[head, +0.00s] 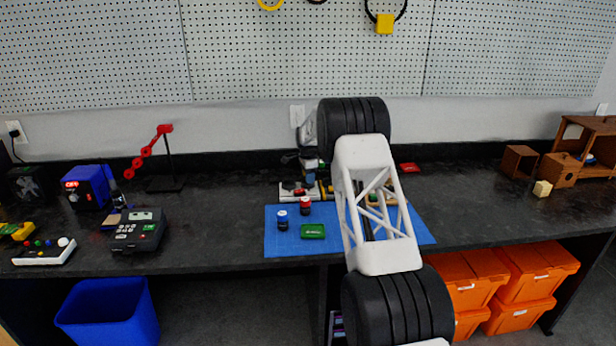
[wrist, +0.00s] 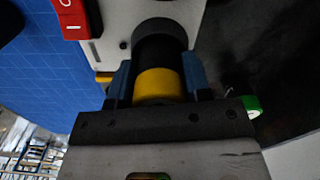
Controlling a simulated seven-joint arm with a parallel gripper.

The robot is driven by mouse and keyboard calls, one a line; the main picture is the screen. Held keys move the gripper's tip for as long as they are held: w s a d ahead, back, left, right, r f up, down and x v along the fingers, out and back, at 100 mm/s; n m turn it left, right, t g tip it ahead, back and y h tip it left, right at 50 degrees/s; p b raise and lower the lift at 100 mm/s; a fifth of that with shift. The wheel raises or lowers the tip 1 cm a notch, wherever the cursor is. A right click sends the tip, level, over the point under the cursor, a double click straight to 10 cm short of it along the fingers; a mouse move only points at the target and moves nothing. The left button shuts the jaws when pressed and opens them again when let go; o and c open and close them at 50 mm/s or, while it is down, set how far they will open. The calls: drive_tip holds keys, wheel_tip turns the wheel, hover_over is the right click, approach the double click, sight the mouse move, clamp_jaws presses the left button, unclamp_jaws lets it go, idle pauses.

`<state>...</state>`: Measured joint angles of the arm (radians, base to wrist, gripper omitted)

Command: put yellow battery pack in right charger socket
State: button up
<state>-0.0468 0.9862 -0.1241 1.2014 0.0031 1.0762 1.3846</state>
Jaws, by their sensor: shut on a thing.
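In the wrist view my gripper (wrist: 160,82) is shut on the yellow battery pack (wrist: 158,86), a cylinder with a yellow band and a black part. The blue-grey fingers press on both its sides. The black end lies over the white charger (wrist: 112,42), at a dark round part that looks like a socket. I cannot tell whether the pack is inside the socket or only against it. In the head view the white charger (head: 291,191) stands at the mat's back edge, and my arm hides much of the area to its right.
A blue mat (head: 270,243) carries a blue-topped pack (head: 282,220), a red-topped pack (head: 305,206) and a green box (head: 312,231). A red block (wrist: 75,18) with white marks is beside the charger in the wrist view. A black keypad device (head: 137,232) stands farther left.

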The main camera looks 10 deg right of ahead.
drive_tip(key=shift+f, duration=0.25)
drive_tip(key=o, duration=0.7)
drive_tip(key=shift+o, duration=0.2)
drive_tip(key=shift+r, duration=0.1)
drive_tip(key=shift+r, duration=5.35)
